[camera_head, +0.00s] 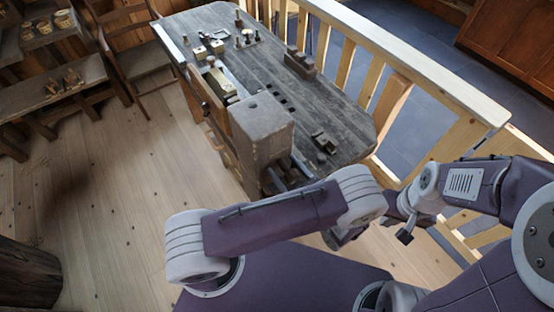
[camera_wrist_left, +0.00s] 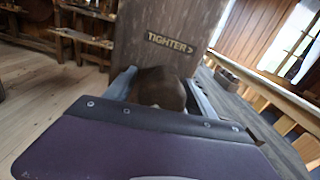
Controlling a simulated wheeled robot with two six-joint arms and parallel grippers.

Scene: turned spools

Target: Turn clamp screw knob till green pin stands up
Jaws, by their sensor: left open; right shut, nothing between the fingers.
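The clamp screw knob (camera_wrist_left: 158,88) is a brown rounded knob in the left wrist view, in front of a wooden block (camera_wrist_left: 150,30) marked "TIGHTER" with an arrow to the right. My left gripper (camera_wrist_left: 160,92) is open, with one finger on each side of the knob. I cannot tell whether the fingers touch it. In the head view my left gripper (camera_head: 288,174) is at the near face of the big wooden block (camera_head: 262,122), partly hidden by my arm. My right gripper (camera_head: 405,235) is shut and empty at the right, away from the bench. I cannot make out a green pin.
The dark workbench (camera_head: 285,85) runs away behind the block, with small turned pieces (camera_head: 245,38), a wooden tool (camera_head: 299,63) and a small dark device (camera_head: 325,142) on it. A pale railing (camera_head: 400,60) borders its right side. The floor at left is open.

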